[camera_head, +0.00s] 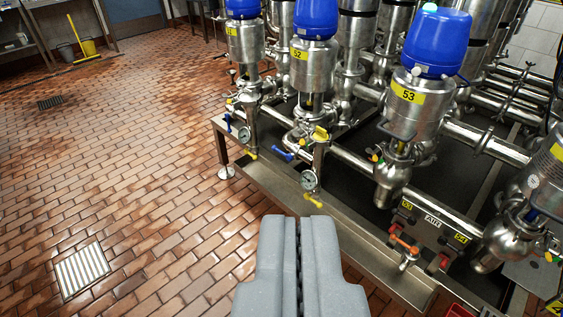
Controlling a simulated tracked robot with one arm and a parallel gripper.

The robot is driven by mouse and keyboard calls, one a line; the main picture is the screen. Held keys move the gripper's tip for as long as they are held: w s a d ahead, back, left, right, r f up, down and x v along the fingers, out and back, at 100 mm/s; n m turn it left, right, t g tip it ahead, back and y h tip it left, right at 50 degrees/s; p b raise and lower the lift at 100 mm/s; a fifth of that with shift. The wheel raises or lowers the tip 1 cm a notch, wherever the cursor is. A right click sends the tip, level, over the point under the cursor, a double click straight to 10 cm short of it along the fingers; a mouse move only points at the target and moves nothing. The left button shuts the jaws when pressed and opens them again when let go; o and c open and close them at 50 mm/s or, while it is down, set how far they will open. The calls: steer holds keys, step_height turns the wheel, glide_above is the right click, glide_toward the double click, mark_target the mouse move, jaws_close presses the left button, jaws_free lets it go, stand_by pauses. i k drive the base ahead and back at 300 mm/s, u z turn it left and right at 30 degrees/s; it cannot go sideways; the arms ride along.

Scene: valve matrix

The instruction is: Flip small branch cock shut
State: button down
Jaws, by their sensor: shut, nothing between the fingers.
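My gripper (298,225) is at the bottom centre, shut and empty, pointing toward the valve rack. Several small cocks show along the rack's front. One has an orange lever (404,244) and sits low at the front right, by a labelled panel. A blue lever (282,155) and a yellow handle (313,200) are on the branch under valve 52 (313,66). Another blue lever (228,122) and a yellow handle (250,153) are under valve 51's place at the left. I cannot tell which is the small branch cock. My gripper touches none of them.
A steel drip tray edge (275,186) runs along the rack's front. Valve 53 (406,98) with a blue top stands at right, among steel pipes. Pressure gauges (309,180) hang at the front.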

mark_target(290, 157)
steer(key=z, duration=0.35)
steer(key=i, duration=1.5)
steer(key=u, duration=0.15)
